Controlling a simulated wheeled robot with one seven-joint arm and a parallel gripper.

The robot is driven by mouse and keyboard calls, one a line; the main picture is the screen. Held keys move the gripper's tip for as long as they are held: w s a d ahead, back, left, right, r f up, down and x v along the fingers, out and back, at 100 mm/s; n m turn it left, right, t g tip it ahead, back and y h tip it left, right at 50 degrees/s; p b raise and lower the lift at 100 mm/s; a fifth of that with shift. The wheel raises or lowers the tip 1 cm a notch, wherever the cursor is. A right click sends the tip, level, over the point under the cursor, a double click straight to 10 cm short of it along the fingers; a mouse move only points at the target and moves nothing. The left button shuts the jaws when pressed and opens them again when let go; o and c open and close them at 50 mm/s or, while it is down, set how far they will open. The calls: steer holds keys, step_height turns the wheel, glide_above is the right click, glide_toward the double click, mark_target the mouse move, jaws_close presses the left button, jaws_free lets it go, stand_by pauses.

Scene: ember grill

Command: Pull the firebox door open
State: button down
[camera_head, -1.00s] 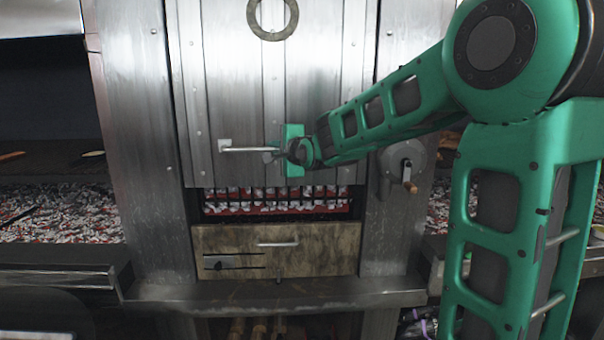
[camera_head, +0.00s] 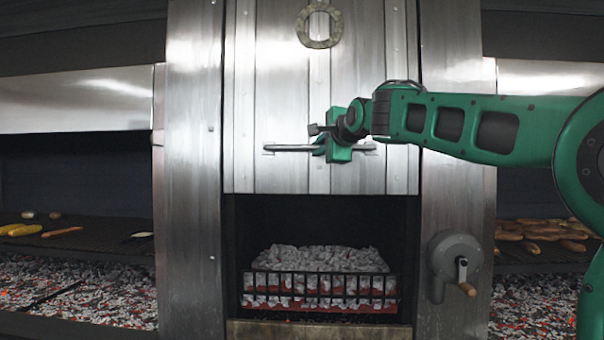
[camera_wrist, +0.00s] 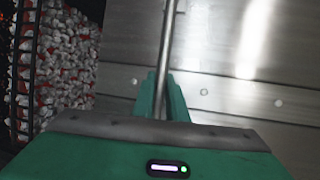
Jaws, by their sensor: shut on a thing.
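The firebox door (camera_head: 275,80) is a riveted steel panel between two steel posts, raised so that a dark opening shows beneath its lower edge. Its horizontal bar handle (camera_head: 290,148) runs across the lower part of the door. My green gripper (camera_head: 338,148) is shut on the handle near its middle. In the wrist view the handle (camera_wrist: 167,45) runs between the fingers (camera_wrist: 162,95), with the door's steel face (camera_wrist: 230,60) beside it. The gripper hides part of the handle in the head view.
Glowing coals (camera_head: 318,259) lie behind a black grate (camera_head: 320,285) in the opening. A crank (camera_head: 456,266) with a wooden knob sticks out from the right post. Food lies on grills at both sides, with coals below. A metal ring (camera_head: 319,26) hangs on the door.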

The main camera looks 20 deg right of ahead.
steer(key=shift+d+r, duration=0.2)
steer(key=shift+r, duration=0.45)
steer(key=shift+w, duration=0.1)
steer(key=c, duration=1.8)
jaws_free()
steer(key=shift+w+f, duration=0.1)
steer(key=shift+o, duration=0.2)
steer(key=shift+a, duration=0.1)
steer(key=shift+s, duration=0.3)
steer(key=s+r, duration=0.1)
steer(key=s, duration=0.9)
steer(key=shift+d+r, duration=0.35)
steer(key=shift+r, duration=0.05)
